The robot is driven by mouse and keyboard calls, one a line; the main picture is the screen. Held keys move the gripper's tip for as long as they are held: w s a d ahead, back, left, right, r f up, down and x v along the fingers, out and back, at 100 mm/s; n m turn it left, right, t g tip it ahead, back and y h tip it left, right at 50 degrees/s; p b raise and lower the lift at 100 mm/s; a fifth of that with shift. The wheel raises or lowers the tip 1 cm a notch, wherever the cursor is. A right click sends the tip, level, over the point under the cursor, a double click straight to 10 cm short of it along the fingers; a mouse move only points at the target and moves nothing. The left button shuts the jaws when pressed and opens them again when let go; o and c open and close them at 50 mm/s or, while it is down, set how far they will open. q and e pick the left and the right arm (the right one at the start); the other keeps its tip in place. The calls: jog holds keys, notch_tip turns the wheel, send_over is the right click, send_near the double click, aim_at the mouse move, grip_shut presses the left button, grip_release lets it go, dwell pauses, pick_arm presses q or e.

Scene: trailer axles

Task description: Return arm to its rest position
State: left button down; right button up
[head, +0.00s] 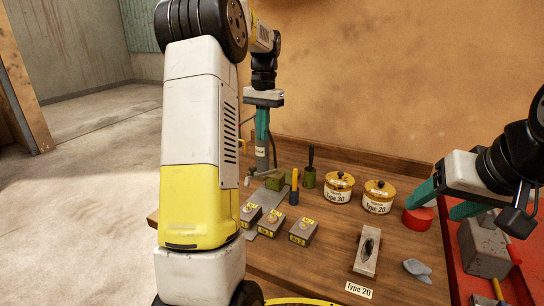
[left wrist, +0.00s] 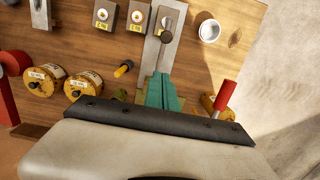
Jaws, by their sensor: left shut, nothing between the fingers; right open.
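My left gripper (head: 262,122) hangs above the back left of the workbench, fingers pointing down in front of a grey upright post. Its teal fingers also show in the left wrist view (left wrist: 160,92), pressed together with nothing between them. My left arm rises large across the left half of the head view and hides part of the bench. My right gripper (head: 440,203) is at the right side, open, its two teal fingers apart. A red round object (head: 418,219) shows by its fingers; I cannot tell if they touch.
The wooden workbench (head: 330,240) holds several grey blocks (head: 304,232) with yellow tags, a Type 30 tin (head: 339,187), a Type 20 tin (head: 378,196), a green cup (head: 309,178), and a tray (head: 366,252) with a dark piece. Open floor (head: 80,200) lies left.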

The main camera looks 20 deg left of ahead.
pick_arm(q)
jog(key=shift+r, duration=0.5)
jog(key=s+d+r+t, duration=0.2)
jog(key=s+d+r, duration=0.1)
jog(key=s, duration=0.3)
jog(key=s+d+r+t, duration=0.2)
jog(key=s+d+r, duration=0.15)
jog(key=s, duration=0.25)
jog(key=s+d+f+t+h, duration=0.1)
jog(key=s+d+f, duration=0.1)
jog(key=s, duration=0.5)
jog(key=s+d+f+n+t+h, duration=0.1)
jog(key=s+d+f+t, duration=0.1)
jog(key=s, duration=0.6)
jog(key=shift+d+f, duration=0.5)
jog(key=shift+d, duration=0.65)
